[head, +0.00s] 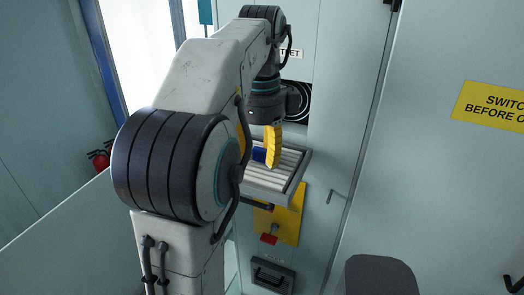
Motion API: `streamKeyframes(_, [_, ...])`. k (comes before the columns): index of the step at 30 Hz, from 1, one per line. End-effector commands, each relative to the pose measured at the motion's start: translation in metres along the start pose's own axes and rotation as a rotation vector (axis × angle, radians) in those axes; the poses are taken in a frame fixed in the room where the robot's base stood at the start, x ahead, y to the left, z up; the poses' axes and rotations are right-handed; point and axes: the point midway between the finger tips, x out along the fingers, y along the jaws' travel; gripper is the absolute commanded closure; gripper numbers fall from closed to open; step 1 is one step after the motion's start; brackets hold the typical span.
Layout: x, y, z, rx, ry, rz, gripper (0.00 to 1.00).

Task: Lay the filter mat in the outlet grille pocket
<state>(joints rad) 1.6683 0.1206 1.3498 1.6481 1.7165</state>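My gripper (262,150) points down in front of the cabinet, with one yellow finger (274,145) in clear view. A sliver of yellow shows left of it, mostly hidden by my arm. A small blue piece (259,155) shows beside the clear finger; whether it is held, I cannot tell. Below is a grey-framed, tray-like grille (298,178) with pale ribs, standing out from the cabinet under a round black fan opening (299,101). A label partly reading "TLET" (290,53) is above. I cannot tell a separate filter mat from the ribbed surface.
A yellow plate (290,215) with a red handle (269,239) is below the tray. A dark vent (272,276) is lower still. A cabinet door (440,180) with a yellow sign (494,106) stands at right. A dark grey rounded object (380,275) is at the bottom.

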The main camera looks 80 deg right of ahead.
Motion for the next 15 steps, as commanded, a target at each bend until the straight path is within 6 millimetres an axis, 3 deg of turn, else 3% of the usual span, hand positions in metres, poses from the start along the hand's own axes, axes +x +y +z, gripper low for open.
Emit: streamKeyframes(15, [-0.0070,-0.0008,0.0001,0.000,0.000,-0.002,0.56])
